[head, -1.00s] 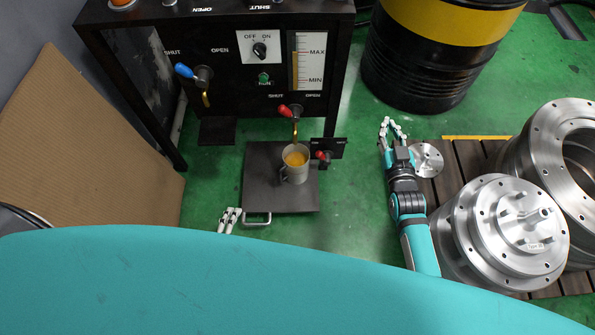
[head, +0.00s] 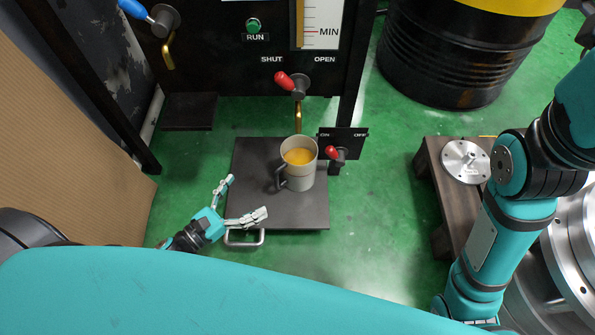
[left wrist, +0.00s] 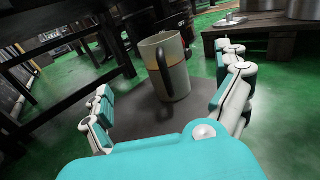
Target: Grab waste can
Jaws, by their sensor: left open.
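The waste can (head: 301,172) is a grey cup-like can with a handle on its left side and orange-yellow liquid inside. It stands upright on a dark square plate (head: 262,158) under a spout. My left gripper (head: 243,199) is open and empty at the plate's front-left edge, to the left of the can and apart from it. In the left wrist view the can (left wrist: 172,80) stands ahead, between the spread fingers, its dark handle facing me. My right arm shows at the right, but its gripper is out of view.
A red-handled tap (head: 291,83) with a brass spout hangs above the can. A red ON/OFF lever (head: 337,154) stands close to its right. A metal flange (head: 466,162) lies on a wooden pallet at the right, with a black drum (head: 440,60) behind.

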